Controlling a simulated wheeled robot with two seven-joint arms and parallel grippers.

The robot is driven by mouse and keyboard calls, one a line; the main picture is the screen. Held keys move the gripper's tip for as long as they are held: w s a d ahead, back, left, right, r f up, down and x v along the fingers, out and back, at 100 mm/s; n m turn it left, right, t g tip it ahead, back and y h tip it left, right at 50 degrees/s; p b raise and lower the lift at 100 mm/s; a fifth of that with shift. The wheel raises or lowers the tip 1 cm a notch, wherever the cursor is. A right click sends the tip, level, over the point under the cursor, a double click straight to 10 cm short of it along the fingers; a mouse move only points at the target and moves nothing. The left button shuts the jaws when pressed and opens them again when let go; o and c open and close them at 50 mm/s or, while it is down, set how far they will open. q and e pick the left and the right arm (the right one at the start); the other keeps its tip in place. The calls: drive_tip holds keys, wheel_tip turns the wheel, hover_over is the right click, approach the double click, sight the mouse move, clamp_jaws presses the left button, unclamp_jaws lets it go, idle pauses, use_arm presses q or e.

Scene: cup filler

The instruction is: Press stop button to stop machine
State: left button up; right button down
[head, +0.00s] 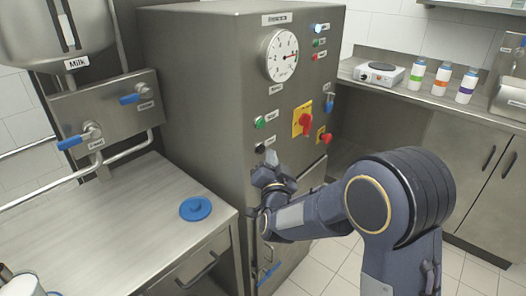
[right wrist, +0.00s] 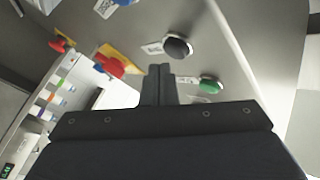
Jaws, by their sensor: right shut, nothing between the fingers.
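The steel machine cabinet (head: 205,90) stands in the middle of the head view. Its front has a green button (head: 260,122) with a black button (head: 260,148) just below it. Labels beside them are too small to read. My right gripper (head: 270,158) is shut and empty, just below the black button. In the right wrist view the closed fingertips (right wrist: 159,70) point at the panel between the black button (right wrist: 177,47) and the green button (right wrist: 209,85). I cannot tell whether they touch the panel. My left gripper is not in view.
A yellow plate with a red switch (head: 305,121) and a red knob (head: 325,137) sit right of the buttons. A gauge (head: 282,55) and small lights are above. A blue lid (head: 195,208) lies on the left counter. Bottles (head: 441,79) stand at the right.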

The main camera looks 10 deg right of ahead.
drive_tip(key=s+d+b, duration=0.1)
drive_tip(key=s, duration=0.1)
drive_tip(key=s+d, duration=0.2)
drive_tip(key=shift+s+d+b, duration=0.3)
drive_tip(key=shift+s+b, duration=0.05)
idle(0.6)
drive_tip(key=s+d+n+g+y+p, duration=0.1)
drive_tip(key=s+n+g+y+p, duration=0.2)
drive_tip(key=s, duration=1.3)
drive_tip(key=s+d+r+n+g+y+p, duration=0.1)
drive_tip(key=s+n+g+y+p, duration=0.2)
drive_tip(key=s+g+p, duration=0.4)
drive_tip(key=s+n+g, duration=0.1)
drive_tip(key=s+g, duration=0.2)
drive_tip(key=s, duration=0.6)
drive_tip(key=shift+s+d+r+g, duration=0.25)
drive_tip(key=shift+s+d+g, duration=0.05)
drive_tip(key=shift+s+g, duration=0.1)
